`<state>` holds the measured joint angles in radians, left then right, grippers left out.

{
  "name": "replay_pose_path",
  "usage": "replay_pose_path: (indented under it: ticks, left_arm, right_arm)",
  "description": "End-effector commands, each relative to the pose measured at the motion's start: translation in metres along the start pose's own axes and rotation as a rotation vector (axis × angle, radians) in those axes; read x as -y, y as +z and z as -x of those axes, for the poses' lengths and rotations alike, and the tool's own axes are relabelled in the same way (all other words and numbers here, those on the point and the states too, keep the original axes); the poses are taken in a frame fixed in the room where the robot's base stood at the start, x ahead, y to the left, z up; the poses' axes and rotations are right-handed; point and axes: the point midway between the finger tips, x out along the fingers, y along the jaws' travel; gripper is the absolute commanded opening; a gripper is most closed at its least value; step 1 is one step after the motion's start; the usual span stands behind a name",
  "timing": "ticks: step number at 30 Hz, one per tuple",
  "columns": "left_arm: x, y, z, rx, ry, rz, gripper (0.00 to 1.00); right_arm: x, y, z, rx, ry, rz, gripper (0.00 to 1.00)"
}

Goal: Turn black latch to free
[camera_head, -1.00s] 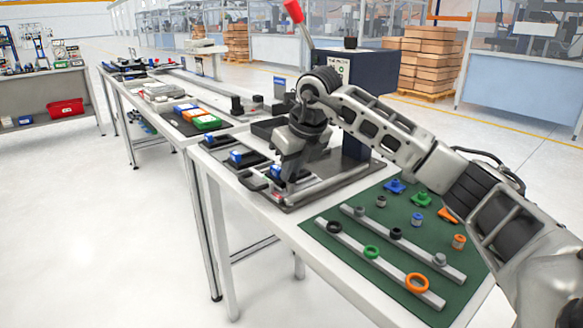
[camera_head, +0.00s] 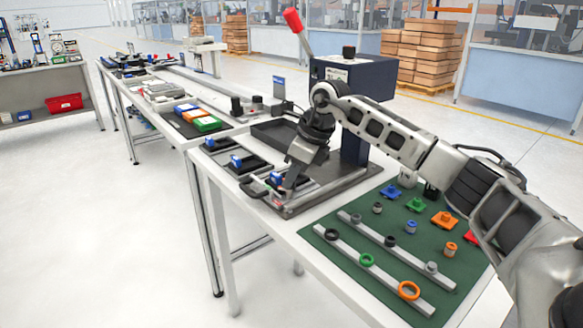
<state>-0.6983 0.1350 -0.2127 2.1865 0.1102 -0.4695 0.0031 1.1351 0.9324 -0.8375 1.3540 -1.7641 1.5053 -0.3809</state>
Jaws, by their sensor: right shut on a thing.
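My right gripper (camera_head: 287,186) reaches down at the front left of the grey base plate (camera_head: 345,188), near the table's left edge. It is shut on a small dark part that I take to be the black latch; the fingers hide most of it, so its angle cannot be told. A blue block (camera_head: 276,178) sits right beside the fingertips. A black loop handle (camera_head: 252,188) sticks out to the left of it. My left gripper is not in view.
A dark blue press (camera_head: 355,78) with a red-tipped lever stands behind my right arm. Two more blue-topped black fixtures (camera_head: 237,162) sit farther back. A green mat (camera_head: 330,222) with rails, rings and coloured parts lies at the right. The floor at left is clear.

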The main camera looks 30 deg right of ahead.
Motion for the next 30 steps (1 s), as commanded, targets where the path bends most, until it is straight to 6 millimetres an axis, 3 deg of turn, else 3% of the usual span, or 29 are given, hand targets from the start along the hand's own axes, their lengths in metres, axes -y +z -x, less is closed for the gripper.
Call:
replay_pose_path:
  ticks: [10,30]
  left_arm:
    - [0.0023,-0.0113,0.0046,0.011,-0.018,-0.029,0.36]
    - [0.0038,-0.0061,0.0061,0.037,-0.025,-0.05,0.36]
  right_arm:
    - [0.0022,0.0036,0.0033,0.006,0.125,0.302,0.0]
    - [0.0048,0.0049,0.0007,0.006,0.33,0.809,0.0]
